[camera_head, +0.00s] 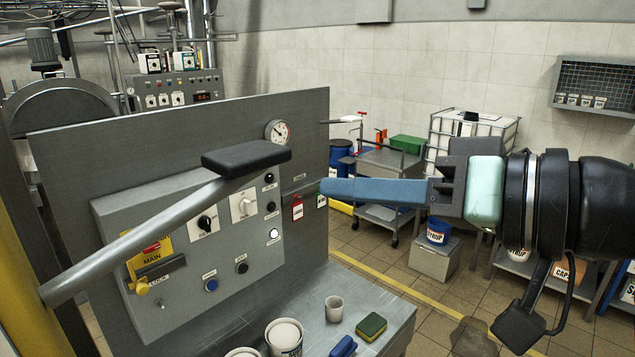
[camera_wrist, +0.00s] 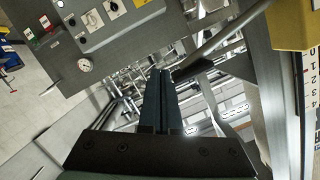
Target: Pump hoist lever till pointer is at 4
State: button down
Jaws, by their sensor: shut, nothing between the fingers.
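The hoist lever (camera_head: 140,235) is a long grey bar that slants up from the lower left to a black grip (camera_head: 246,158) in front of the grey panel. In the wrist view the lever (camera_wrist: 232,35) runs from the upper right to its black grip (camera_wrist: 194,69), just right of the fingertips. My gripper (camera_head: 323,188) is shut and empty, to the right of the grip and apart from it in the head view. A number scale (camera_wrist: 309,82) shows 0 to 4 at the wrist view's right edge. I cannot make out its pointer.
A yellow housing (camera_wrist: 295,25) stands beside the scale. A cart (camera_head: 385,160) is behind my gripper.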

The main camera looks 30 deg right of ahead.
jog(key=v, duration=0.4)
jog(key=shift+a+r+p, duration=0.1)
jog(key=shift+a+p, duration=0.2)
jog(key=shift+s+d, duration=0.1)
jog(key=shift+d, duration=0.05)
dwell(1.4)
